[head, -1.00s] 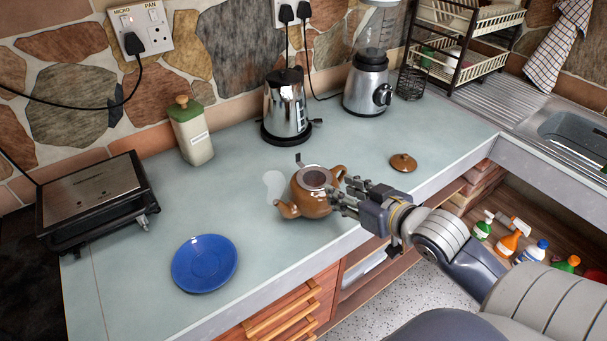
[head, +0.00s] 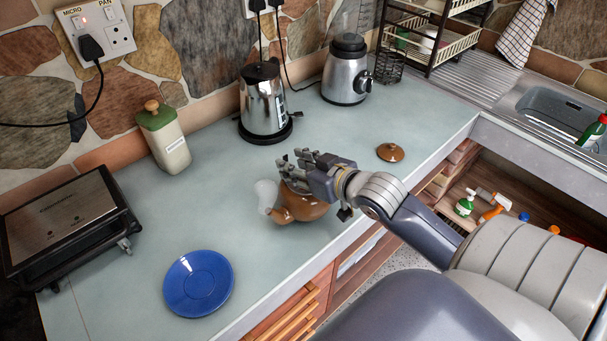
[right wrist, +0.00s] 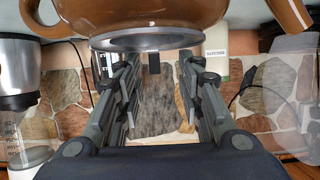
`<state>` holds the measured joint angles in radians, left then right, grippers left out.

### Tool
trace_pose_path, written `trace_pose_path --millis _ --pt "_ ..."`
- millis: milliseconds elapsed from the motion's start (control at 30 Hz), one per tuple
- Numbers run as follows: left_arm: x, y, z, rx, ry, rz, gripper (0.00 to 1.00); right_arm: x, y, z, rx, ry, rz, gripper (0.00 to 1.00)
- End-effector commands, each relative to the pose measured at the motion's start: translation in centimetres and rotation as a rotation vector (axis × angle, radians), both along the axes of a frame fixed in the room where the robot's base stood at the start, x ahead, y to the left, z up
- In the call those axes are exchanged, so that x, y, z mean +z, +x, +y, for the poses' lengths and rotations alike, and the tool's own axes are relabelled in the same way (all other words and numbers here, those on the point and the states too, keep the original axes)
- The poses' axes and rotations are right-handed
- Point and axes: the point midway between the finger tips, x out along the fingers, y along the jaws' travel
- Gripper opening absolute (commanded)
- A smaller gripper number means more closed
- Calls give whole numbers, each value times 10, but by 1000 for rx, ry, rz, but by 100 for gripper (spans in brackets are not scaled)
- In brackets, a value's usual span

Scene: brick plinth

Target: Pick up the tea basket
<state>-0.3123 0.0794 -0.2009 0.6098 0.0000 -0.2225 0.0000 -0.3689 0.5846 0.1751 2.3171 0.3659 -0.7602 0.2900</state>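The brown teapot (head: 290,213) stands on the counter, mostly covered from above by my right gripper (head: 300,165). In the right wrist view the picture is upside down, and the teapot (right wrist: 140,12) fills the top. The metal rim of the tea basket (right wrist: 145,40) shows at the teapot's mouth, with a small dark tab (right wrist: 154,63) sticking out. My right gripper (right wrist: 158,78) is open, its fingers apart on either side of the tab; I cannot tell whether they touch it. In the head view the basket is hidden behind the gripper. My left gripper is not in view.
The teapot lid (head: 390,152) lies to the right. A pale translucent shape (head: 266,193) is at the spout. A blue plate (head: 198,284), a grill (head: 70,225), a canister (head: 164,140), a kettle (head: 264,105) and a blender (head: 346,75) stand around. The counter's middle is clear.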

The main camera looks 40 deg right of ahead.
Motion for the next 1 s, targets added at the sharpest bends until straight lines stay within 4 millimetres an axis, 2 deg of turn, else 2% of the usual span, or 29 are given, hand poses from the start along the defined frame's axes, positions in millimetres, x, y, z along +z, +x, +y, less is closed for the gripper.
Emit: trace_pose_path --millis 300,500,733,767,900,1000 --pt "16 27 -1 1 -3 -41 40 -11 32 -5 0 1 -1 35" --pt "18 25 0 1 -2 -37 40 -19 47 -3 -1 -1 -1 35" --pt "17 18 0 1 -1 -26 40 -21 48 -3 0 -1 0 35" --pt "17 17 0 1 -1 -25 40 -21 48 -3 0 -1 0 33" --pt "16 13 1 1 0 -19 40 -21 48 -3 0 -1 0 1" --pt "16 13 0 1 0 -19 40 -21 48 -3 0 -1 0 0"
